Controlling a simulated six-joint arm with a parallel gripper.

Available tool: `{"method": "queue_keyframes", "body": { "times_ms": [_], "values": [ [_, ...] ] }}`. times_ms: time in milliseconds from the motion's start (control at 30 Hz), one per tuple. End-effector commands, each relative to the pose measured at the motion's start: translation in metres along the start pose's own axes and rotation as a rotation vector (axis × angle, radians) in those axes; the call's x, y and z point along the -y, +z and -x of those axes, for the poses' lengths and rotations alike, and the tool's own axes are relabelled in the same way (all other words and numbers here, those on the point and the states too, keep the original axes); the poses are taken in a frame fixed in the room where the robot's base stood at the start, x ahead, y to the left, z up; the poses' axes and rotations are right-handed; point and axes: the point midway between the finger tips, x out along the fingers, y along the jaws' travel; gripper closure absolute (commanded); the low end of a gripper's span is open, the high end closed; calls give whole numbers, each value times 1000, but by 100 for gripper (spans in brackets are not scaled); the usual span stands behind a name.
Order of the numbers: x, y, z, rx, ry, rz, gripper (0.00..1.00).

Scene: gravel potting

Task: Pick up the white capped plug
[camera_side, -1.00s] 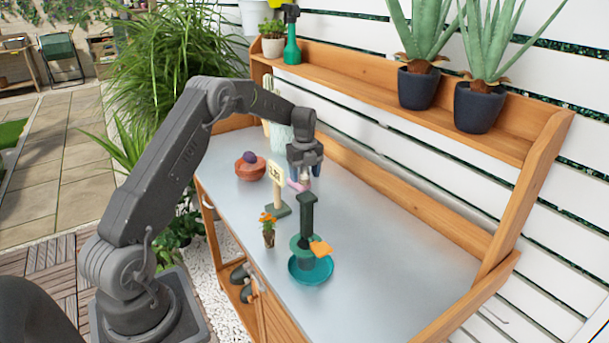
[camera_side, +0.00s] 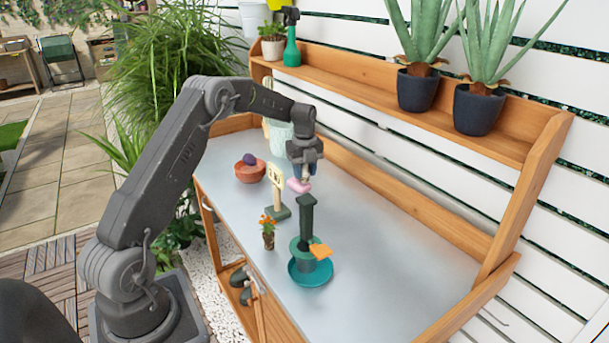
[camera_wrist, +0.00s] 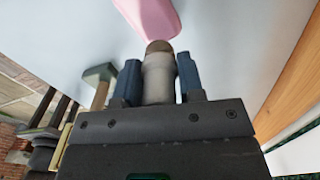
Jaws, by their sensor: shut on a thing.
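The white capped plug is a pale cylinder (camera_wrist: 158,80) with a brownish rounded end, pointing away from my gripper in the wrist view. My gripper (camera_wrist: 156,82) is shut on it, with one blue finger on each side. In the side view, my gripper (camera_side: 304,172) points down over the back part of the grey bench top, with the pale plug small between the fingers. A pink piece (camera_side: 299,186) shows just below the plug. It also shows in the wrist view (camera_wrist: 148,14), beyond the plug's tip. I cannot tell whether the two touch.
A sign (camera_side: 275,176) on a green base stands left of my gripper. A terracotta bowl (camera_side: 250,174) with a purple ball is farther left. A green stand on a teal saucer (camera_side: 310,279) and an orange-flowered pot (camera_side: 268,240) are nearer. The bench top's right side is clear.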

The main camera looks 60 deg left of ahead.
Motion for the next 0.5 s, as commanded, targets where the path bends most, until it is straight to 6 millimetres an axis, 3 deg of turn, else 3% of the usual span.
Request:
{"method": "queue_keyframes", "body": {
  "times_ms": [133, 500],
  "values": [
    [0, 0, 27, 3, -3, 0, 91],
    [-74, 35, 74, 2, -1, 4, 91]
  ]
}}
